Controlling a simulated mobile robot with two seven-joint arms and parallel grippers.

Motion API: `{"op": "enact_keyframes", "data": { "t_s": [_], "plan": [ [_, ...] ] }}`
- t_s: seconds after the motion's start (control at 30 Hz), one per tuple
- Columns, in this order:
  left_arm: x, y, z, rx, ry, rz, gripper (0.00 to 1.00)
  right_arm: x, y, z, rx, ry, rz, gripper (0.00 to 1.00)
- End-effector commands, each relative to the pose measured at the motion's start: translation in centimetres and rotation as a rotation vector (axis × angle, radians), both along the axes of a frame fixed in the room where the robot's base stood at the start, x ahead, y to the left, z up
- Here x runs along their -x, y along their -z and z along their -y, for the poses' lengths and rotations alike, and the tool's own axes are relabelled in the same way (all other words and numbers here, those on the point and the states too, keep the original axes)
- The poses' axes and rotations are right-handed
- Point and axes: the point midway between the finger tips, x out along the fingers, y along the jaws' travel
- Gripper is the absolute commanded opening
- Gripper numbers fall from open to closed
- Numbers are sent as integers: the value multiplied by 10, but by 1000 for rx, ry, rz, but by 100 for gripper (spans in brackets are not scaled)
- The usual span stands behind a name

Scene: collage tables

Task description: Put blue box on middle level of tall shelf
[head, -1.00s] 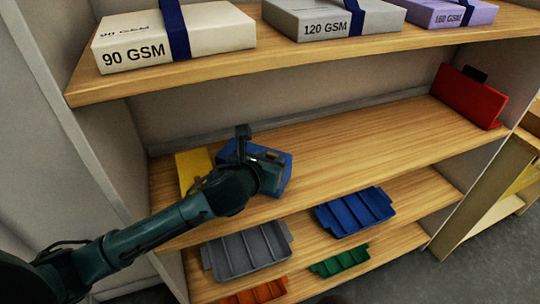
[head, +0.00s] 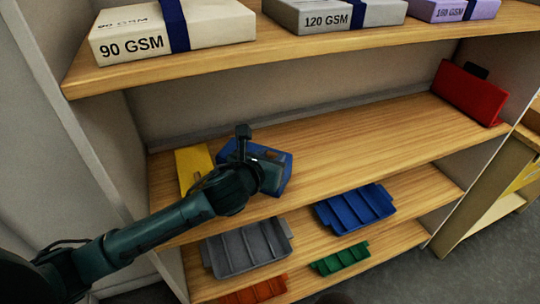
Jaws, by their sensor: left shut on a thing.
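The blue box (head: 284,160) is at the left part of the middle level (head: 350,135) of the tall shelf, right of a yellow item. My left gripper (head: 268,172) is shut on the blue box, and its wrist covers much of the box's front. I cannot tell whether the box's underside rests on the board. My right gripper does not show.
A yellow item (head: 194,165) stands close to the box's left. A red item (head: 469,93) stands at the far right of this level. Paper packs such as the 90 GSM pack (head: 172,30) lie above. Trays such as the blue tray (head: 355,209) lie below. The board's middle is clear.

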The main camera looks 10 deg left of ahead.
Motion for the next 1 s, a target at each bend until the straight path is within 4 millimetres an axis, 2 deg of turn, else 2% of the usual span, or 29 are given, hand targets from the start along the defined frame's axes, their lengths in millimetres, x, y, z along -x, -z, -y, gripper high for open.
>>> {"op": "enact_keyframes", "data": {
  "t_s": [0.17,0.2,0.5,0.8,1.0],
  "plan": [
    [0,3,0,-1,1,2,0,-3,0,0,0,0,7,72],
    [0,3,0,0,0,3,31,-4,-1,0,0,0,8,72],
    [0,3,0,-1,0,1,55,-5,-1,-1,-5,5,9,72],
    [0,4,0,0,0,-2,55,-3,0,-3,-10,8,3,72],
    [26,-7,-5,-1,3,0,55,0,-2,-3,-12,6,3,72]
  ]
}}
